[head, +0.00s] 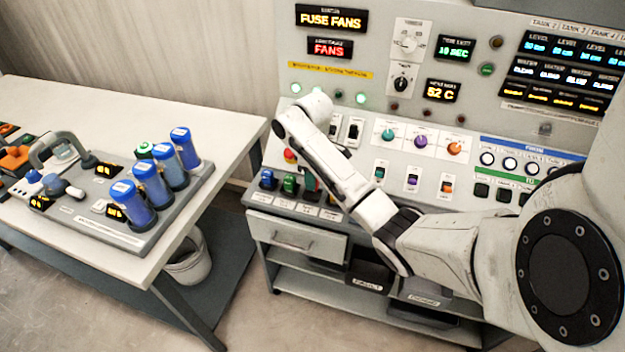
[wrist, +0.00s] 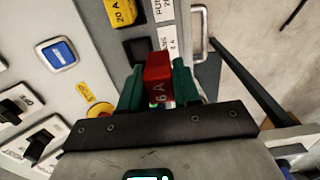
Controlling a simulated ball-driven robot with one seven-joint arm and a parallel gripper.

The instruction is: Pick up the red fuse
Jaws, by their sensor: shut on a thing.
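In the head view my arm reaches down to the left front of the control console, and the fuse in my grip is hard to make out there.
In the wrist view a yellow 20 A fuse (wrist: 122,12), a blue button (wrist: 58,53) and a yellow-ringed button (wrist: 99,110) are close by. A drawer handle (wrist: 198,35) is at the console's edge. In the head view a white table (head: 95,105) with blue cylinders stands left.

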